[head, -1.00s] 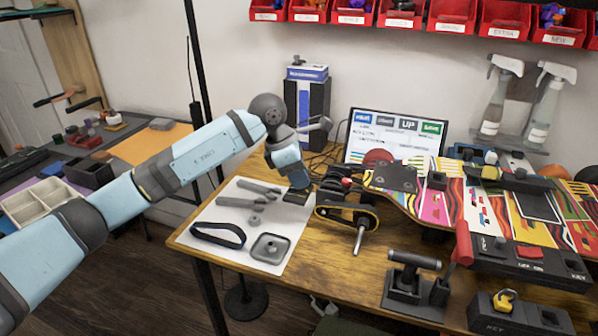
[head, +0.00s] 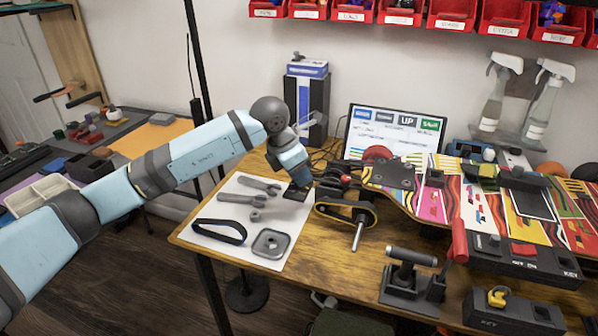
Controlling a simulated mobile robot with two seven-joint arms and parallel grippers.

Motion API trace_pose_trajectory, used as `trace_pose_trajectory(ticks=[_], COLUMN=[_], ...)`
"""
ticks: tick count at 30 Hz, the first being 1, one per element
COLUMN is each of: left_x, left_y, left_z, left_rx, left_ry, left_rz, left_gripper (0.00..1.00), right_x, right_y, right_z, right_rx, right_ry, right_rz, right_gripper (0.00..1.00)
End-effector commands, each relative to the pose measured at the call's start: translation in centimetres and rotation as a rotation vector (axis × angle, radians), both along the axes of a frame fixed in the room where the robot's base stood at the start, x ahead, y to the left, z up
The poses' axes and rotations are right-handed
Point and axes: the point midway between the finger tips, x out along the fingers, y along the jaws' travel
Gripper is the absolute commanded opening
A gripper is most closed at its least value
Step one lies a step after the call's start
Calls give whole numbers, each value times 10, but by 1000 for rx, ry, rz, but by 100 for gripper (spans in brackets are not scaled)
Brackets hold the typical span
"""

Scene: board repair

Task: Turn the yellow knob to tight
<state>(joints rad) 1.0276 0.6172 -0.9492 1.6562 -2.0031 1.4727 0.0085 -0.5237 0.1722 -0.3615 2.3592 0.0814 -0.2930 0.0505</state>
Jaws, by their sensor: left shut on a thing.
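A yellow piece (head: 498,296), which looks like the knob, sits on top of a black box at the lower right. Its setting is too small to read. A second yellow part (head: 488,171) shows on the colourful board (head: 455,205). My left gripper (head: 297,194) points down at the right edge of the white sheet, just left of the belt drive under the board. It is shut on a small dark thing, mostly hidden by the jaws. It is well away from the yellow piece. My right gripper is not in view.
The white sheet (head: 205,238) holds wrenches, a black belt (head: 219,231) and a grey square plate (head: 271,243). A black stand with a handle (head: 408,270) is at the front. A screen (head: 395,135) and spray bottles (head: 541,105) are behind. Bare wood shows at the front middle.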

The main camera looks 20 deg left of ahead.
Motion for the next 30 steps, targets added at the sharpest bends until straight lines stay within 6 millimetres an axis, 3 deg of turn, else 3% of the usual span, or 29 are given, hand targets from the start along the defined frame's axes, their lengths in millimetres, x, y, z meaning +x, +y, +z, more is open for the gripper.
trace_pose_trajectory(ticks=[3, 4, 7, 19, 26, 30], left_x=[0, 0, 0, -2, -13, -22], left_y=[0, 0, 0, 3, 16, 25], left_z=[1, 1, 1, 10, 53, 83], left_rx=[0, 0, 0, 0, 2, 1], left_ry=[-2, -2, -2, -2, -3, -4], left_rz=[-1, -1, -1, -1, -1, 0], left_gripper=[5, 31, 54, 54, 54, 54], right_x=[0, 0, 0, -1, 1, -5], right_y=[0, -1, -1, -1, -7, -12], right_z=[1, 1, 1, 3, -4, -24], right_rx=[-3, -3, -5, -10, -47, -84], right_ry=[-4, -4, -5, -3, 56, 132], right_rz=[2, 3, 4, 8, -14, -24], right_gripper=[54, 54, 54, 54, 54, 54])
